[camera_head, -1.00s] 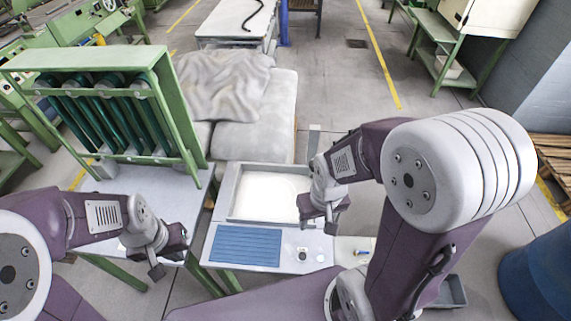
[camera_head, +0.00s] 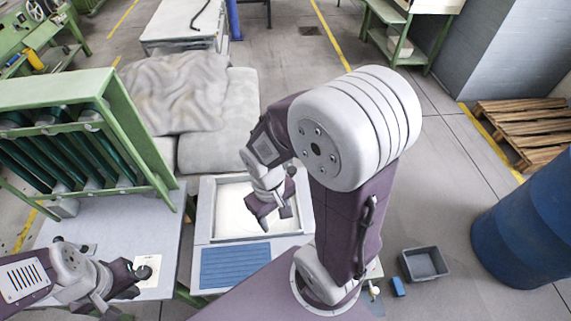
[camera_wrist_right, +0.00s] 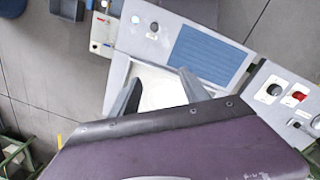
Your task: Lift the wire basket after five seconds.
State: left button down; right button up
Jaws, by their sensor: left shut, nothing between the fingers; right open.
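No wire basket can be made out in either view. A square basin (camera_head: 202,213) with a pale inside stands in the bench, with a blue ribbed panel (camera_head: 243,266) in front. My right gripper (camera_head: 274,217) is over the basin, open and empty. In the right wrist view its two fingers (camera_wrist_right: 157,84) stand apart over the pale inside of the basin (camera_wrist_right: 165,88). My left gripper (camera_head: 136,279) is shut and empty beside a dark round button on a white plate (camera_head: 152,263). I cannot tell whether it touches the button.
A green frame (camera_head: 135,125) with dark green tubes stands on the left table. A grey bin (camera_head: 424,264), a blue barrel (camera_head: 530,225) and a wooden pallet (camera_head: 520,130) are at the right. A red button (camera_wrist_right: 298,97) shows in the wrist view.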

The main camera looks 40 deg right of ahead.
jog(key=s+d+r+n+g+h+b, duration=0.1)
jog(key=s+d+n+g+h, duration=0.15)
jog(key=d, duration=0.35)
jog(key=s+d+r+n+g+h+b, duration=0.1)
jog(key=s+d+n+h+b, duration=0.15)
jog(key=d+h, duration=0.2)
jog(key=n+t+h+b, duration=0.7)
jog(key=n+h+b, duration=0.3)
jog(key=n, duration=0.2)
send_over(289, 173)
jog(key=s+a, duration=0.3)
jog(key=s, duration=0.1)
notch_tip(289, 173, down, 6)
jog(key=w+a+f+n+t+b, duration=0.2)
jog(key=a+f+n, duration=0.15)
jog(key=f, duration=0.25)
jog(key=p+x, duration=0.1)
jog(key=x, duration=0.7)
jog(key=shift+w+d+f, duration=0.1)
jog(key=shift+w+d, duration=0.05)
jog(key=shift+d, duration=0.1)
pick_arm(q)
notch_tip(289, 173, down, 14)
jog(key=s, duration=0.1)
jog(key=shift+s, duration=0.2)
